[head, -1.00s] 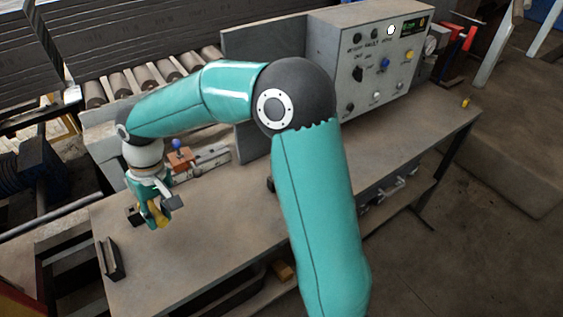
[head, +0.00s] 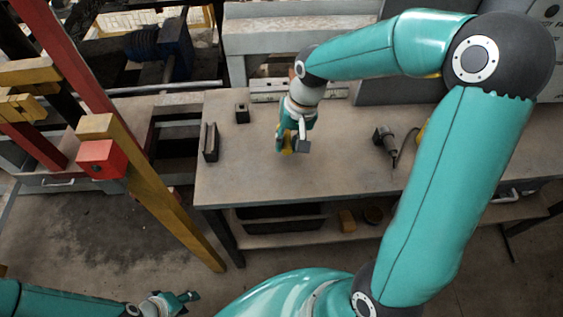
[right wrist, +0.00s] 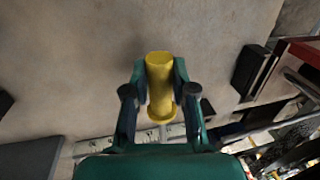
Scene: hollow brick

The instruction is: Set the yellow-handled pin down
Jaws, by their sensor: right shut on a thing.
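The yellow-handled pin (head: 288,144) is in my right gripper (head: 295,147), over the left part of the workbench (head: 240,180). In the right wrist view, its yellow handle (right wrist: 160,80) stands between the two fingers of the right gripper (right wrist: 159,72), which are shut on it.
A dark upright bracket (head: 210,142) and a small dark block (head: 242,113) stand left of the right gripper. A drill-like tool (head: 384,140) lies to its right. The bench in front of the gripper is clear. Red and yellow frame bars (head: 150,190) stand at left.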

